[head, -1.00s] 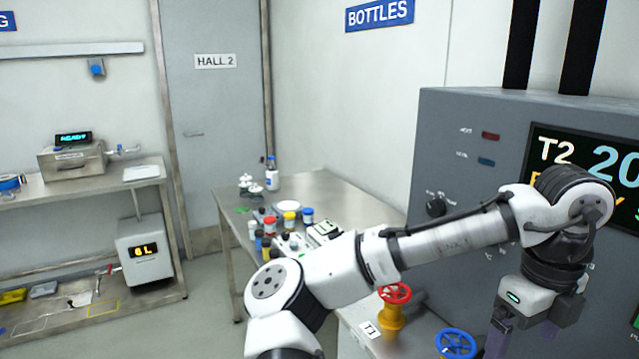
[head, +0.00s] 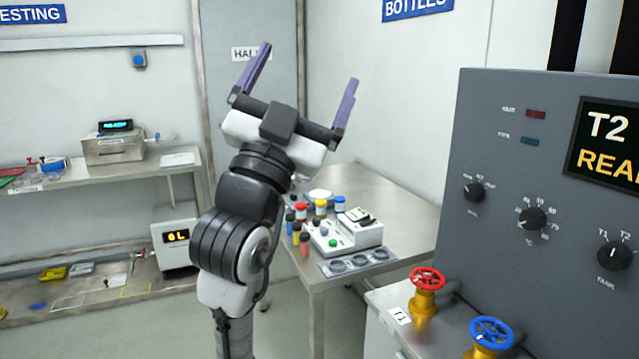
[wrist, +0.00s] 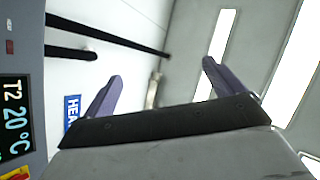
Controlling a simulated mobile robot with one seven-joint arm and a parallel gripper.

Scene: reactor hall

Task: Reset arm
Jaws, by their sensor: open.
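My gripper (head: 300,95) is raised in the middle of the head view, its two purple fingers pointing up and spread wide apart. It is open and nothing is between the fingers. My arm stands folded upright below it and hides part of the door and the left end of the bottles table. In the wrist view my gripper (wrist: 158,85) also shows open and empty, with the ceiling lights and wall beyond it.
A steel table (head: 405,215) with small bottles and a white device (head: 345,232) stands behind my arm. The grey control panel (head: 500,130) is at right, with a red valve (head: 427,280) and a blue valve (head: 492,332) before it. A shelf bench (head: 90,180) stands at left.

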